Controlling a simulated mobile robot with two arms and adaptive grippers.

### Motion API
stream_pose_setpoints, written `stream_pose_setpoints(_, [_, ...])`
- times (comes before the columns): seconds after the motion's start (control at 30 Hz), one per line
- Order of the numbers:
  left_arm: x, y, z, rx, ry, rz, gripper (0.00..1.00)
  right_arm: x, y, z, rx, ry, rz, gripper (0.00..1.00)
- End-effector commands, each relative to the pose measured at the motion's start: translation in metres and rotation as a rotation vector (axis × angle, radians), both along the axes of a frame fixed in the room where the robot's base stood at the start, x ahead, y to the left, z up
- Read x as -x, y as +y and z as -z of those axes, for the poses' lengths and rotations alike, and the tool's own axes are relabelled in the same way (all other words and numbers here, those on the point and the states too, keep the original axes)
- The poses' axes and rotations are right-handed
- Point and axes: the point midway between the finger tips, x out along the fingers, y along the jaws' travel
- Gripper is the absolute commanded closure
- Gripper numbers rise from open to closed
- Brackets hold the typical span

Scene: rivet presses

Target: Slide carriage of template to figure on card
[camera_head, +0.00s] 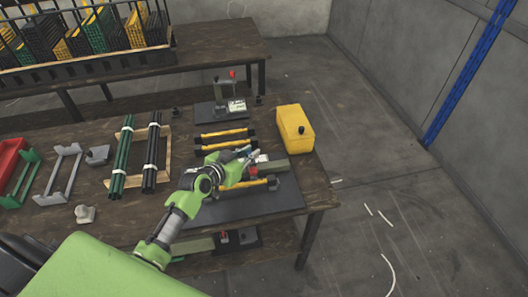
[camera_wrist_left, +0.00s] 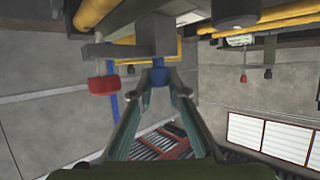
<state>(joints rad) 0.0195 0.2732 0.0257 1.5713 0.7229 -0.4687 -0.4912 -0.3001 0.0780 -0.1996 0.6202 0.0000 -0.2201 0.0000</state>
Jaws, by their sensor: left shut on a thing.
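The template (camera_head: 226,205) is a dark base plate on the front right of the table, with yellow rails (camera_head: 262,183) and a red knob (camera_head: 253,171). My left gripper (camera_head: 253,154) is over it. A red knob (camera_wrist_left: 102,85) sits beside the block. A small pale piece, possibly the card, shows near the gripper; its figure is too small to read. My right gripper is not in view.
A yellow box (camera_head: 295,129) stands close right of the template. Behind it is a second press (camera_head: 228,109) with a red knob. Bundled rods (camera_head: 122,158) and grey brackets (camera_head: 60,173) lie to the left. Floor is free right of the table.

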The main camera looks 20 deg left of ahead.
Motion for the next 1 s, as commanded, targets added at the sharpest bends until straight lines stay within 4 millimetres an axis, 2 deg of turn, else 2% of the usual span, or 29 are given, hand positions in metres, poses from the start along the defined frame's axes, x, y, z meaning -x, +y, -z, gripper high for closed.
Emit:
stream_pose_setpoints(0.1, [0.004,0.006,0.001,-0.002,0.001,0.001,1.00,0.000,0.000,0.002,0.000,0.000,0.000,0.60])
stream_pose_setpoints(0.4, [0.004,0.006,0.000,0.001,0.001,0.001,1.00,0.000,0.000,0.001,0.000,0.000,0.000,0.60])
stream_pose_setpoints(0.43, [0.004,0.006,0.000,0.001,0.001,0.001,0.80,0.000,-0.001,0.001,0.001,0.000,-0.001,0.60])
stream_pose_setpoints(0.5, [0.004,0.006,0.000,0.001,0.001,0.001,0.67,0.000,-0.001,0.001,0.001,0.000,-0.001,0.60])
stream_pose_setpoints(0.83, [0.005,0.005,0.000,0.000,0.000,0.001,0.67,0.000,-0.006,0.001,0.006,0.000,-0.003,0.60])
stream_pose_setpoints(1.0, [0.016,0.008,-0.005,-0.001,0.001,0.001,0.67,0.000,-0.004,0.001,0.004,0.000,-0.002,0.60])
